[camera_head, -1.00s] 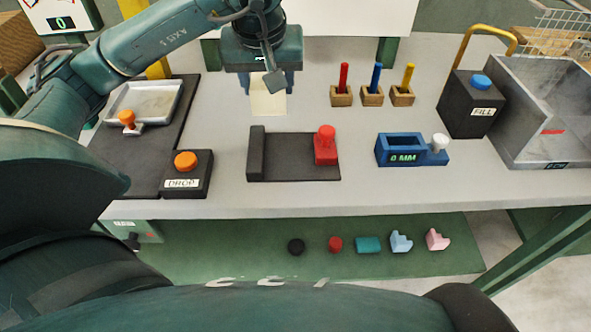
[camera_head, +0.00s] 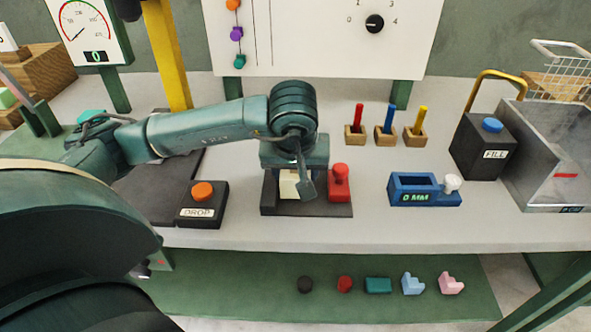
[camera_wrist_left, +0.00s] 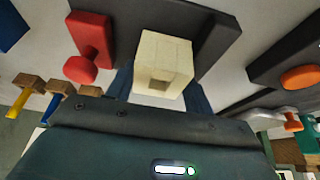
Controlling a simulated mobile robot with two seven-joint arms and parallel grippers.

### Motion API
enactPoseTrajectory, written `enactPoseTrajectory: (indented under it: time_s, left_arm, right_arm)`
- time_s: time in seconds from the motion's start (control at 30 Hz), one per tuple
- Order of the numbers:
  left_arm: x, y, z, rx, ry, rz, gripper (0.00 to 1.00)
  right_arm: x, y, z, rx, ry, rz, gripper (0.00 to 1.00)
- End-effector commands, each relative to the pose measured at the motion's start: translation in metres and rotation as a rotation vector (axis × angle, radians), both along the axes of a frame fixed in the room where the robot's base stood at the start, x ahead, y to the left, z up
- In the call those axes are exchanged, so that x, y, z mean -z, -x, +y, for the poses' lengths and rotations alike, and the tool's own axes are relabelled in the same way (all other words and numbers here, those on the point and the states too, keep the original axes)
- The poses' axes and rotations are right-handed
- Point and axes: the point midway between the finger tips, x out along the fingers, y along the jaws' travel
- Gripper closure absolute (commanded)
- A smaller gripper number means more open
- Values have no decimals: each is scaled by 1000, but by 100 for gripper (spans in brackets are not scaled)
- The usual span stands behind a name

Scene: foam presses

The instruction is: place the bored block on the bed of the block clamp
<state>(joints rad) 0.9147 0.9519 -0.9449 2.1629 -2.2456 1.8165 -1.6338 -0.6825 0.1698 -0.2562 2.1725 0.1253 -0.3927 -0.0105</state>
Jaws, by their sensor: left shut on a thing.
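The cream bored block (camera_head: 289,186) is between the fingers of my left gripper (camera_head: 293,188). In the left wrist view, the block (camera_wrist_left: 165,52) shows a squarish hole in the face towards the camera, with blue fingers of the gripper (camera_wrist_left: 160,88) on both sides. The block clamp has a dark bed (camera_head: 325,209), a dark wall at its left and a red jaw with a round knob (camera_head: 339,182) at its right. The block is over the bed, left of the red jaw and apart from it. I cannot tell whether it touches the bed. My right gripper is not in view.
A black DROP box with an orange button (camera_head: 203,203) stands left of the clamp. A blue gauge (camera_head: 425,190) reading 0 MM stands to its right. Coloured pegs in wooden blocks (camera_head: 385,136) stand behind. The grey table front (camera_head: 400,230) is clear.

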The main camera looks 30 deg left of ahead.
Motion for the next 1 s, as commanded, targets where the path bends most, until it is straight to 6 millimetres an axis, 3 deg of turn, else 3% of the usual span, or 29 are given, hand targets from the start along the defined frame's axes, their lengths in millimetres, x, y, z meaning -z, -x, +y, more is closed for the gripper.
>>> enactPoseTrajectory:
  time_s: [0.33, 0.37, 0.6, 1.0]
  left_arm:
    - [6, 0, 0, -1, -1, -2, 74]
    - [5, 0, 0, -1, -1, -2, 47]
    - [4, 0, 1, -2, -3, 1, 28]
    - [4, 1, 3, -7, -8, 4, 26]
  right_arm:
    - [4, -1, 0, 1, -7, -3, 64]
    - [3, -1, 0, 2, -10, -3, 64]
    - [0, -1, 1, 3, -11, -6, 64]
    - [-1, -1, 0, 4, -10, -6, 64]
